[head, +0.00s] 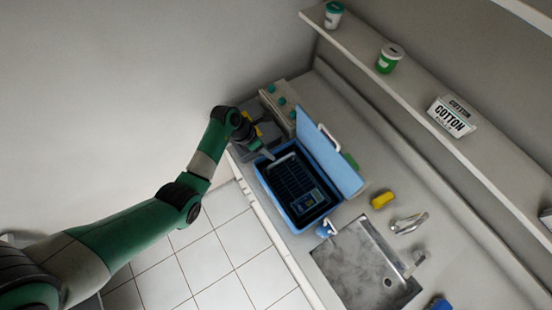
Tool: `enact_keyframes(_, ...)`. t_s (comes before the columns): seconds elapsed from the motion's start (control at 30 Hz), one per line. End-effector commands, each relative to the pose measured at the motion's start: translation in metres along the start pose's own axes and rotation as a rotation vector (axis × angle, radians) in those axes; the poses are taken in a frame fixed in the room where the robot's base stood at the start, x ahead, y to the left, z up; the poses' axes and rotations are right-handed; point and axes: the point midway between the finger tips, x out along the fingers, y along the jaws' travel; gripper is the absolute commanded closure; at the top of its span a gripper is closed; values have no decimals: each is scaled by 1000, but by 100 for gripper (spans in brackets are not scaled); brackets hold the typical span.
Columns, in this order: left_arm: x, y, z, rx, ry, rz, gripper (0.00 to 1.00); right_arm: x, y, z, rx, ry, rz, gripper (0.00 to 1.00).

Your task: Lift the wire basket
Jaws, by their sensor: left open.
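The dark wire basket (285,180) sits inside an open blue case (258,181) on the counter. A pale handle bar shows at the basket's upper end, and a small blue-and-dark item (305,201) lies at its lower right end. My left gripper (266,154) is at the upper left corner of the case, close to the basket's handle end. It is open, and I cannot tell whether it touches the basket. My right gripper is not in view.
The case's blue lid (328,153) stands open on the right. A metal sink (362,262) with a faucet (408,223) and a yellow item (382,200) are at lower right. A shelf above holds a cotton box (451,117) and green-white cups (390,58).

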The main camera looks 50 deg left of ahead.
Motion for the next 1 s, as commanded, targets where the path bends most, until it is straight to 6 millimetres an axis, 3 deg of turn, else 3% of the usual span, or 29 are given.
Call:
enact_keyframes(0.1,33,0,-2,1,3,-3,55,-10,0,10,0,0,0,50)
enact_keyframes(0.3,66,0,-1,0,1,-1,55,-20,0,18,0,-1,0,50)
enact_keyframes(0.67,74,0,0,1,-1,0,55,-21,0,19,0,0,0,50)
enact_keyframes(0.93,74,0,0,1,-1,0,100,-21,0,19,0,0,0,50)
enact_keyframes(1.0,74,0,0,0,-1,0,100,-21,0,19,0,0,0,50)
